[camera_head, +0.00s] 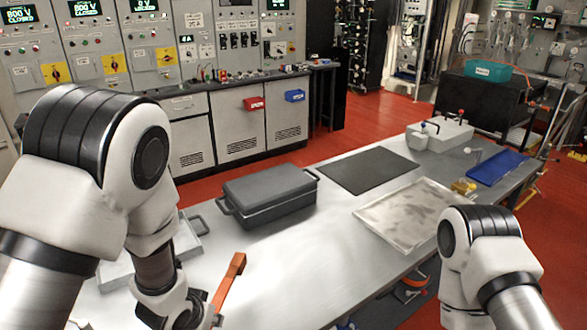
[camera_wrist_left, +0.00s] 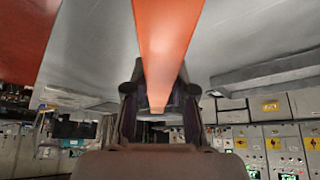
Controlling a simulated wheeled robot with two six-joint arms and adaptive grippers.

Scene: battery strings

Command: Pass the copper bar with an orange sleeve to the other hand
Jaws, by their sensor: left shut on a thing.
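The copper bar with an orange sleeve (camera_head: 230,283) shows at the lower left of the head view, slanting up and to the right from my left gripper (camera_head: 207,312). Its upper end looks browner than the rest. In the left wrist view the orange sleeve (camera_wrist_left: 166,40) runs from the top edge down between the fingers of my left gripper (camera_wrist_left: 160,95), which is shut on it. The lower end of the bar is hidden in the head view. My right arm is at the lower right of the head view, but its gripper does not show.
A dark grey lidded case (camera_head: 270,195) stands on the metal table (camera_head: 310,255), near the left arm. A black mat (camera_head: 368,170), a shallow metal tray (camera_head: 400,218), a white box (camera_head: 440,135) and a blue tray (camera_head: 497,168) lie further right. The table's front middle is clear.

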